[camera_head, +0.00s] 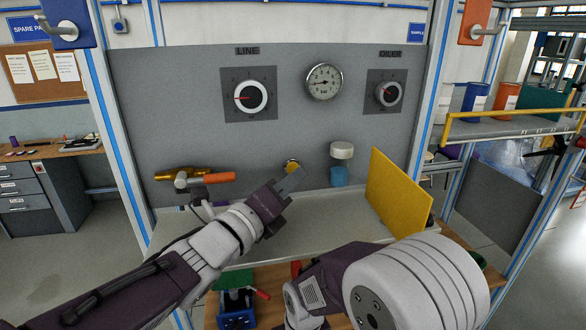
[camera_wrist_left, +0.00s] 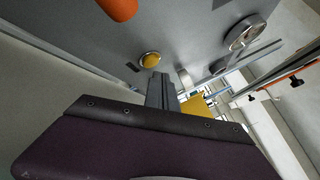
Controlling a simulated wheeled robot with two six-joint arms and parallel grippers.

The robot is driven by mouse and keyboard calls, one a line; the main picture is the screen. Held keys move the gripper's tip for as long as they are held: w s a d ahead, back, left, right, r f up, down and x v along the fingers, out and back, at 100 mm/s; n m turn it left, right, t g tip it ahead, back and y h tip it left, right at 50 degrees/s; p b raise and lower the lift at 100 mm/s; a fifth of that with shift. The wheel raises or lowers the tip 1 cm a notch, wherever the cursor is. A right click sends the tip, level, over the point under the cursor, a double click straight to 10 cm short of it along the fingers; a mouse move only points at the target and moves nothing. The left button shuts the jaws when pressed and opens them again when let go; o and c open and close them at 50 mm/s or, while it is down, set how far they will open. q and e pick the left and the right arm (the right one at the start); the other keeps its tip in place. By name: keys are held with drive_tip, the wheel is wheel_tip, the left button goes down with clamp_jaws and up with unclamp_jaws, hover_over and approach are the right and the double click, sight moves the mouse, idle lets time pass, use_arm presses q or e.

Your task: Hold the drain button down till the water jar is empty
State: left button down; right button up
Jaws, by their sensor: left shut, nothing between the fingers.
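The drain button (camera_head: 292,165) is a round yellow button in a metal ring, low on the grey panel. It also shows in the left wrist view (camera_wrist_left: 150,59), with its yellow face uncovered. My left gripper (camera_head: 292,180) is shut and empty, its fingertips just below the button in the head view. In the left wrist view the shut fingers (camera_wrist_left: 160,84) point toward the panel beside the button; I cannot tell whether they touch it. The water jar (camera_head: 339,176) stands right of the button, with blue water under a pale round top (camera_head: 342,150). My right gripper is not visible.
A yellow board (camera_head: 396,190) stands upright at the shelf's right. A valve with an orange handle (camera_head: 218,178) sticks out left of the button. A pressure gauge (camera_head: 324,82) and two dials are higher up. My right arm fills the lower right foreground.

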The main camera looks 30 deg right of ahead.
use_arm(q)
drive_tip(key=shift+w, duration=0.15)
drive_tip(key=shift+w+d, duration=0.1)
drive_tip(key=shift+w, duration=0.15)
drive_tip(key=shift+w, duration=0.4)
idle(0.9)
drive_tip(key=shift+s, duration=0.1)
idle(3.9)
drive_tip(key=shift+s+f+b, duration=0.15)
drive_tip(key=shift+s+b, duration=0.4)
drive_tip(key=shift+b, duration=0.4)
drive_tip(key=shift+s, duration=0.15)
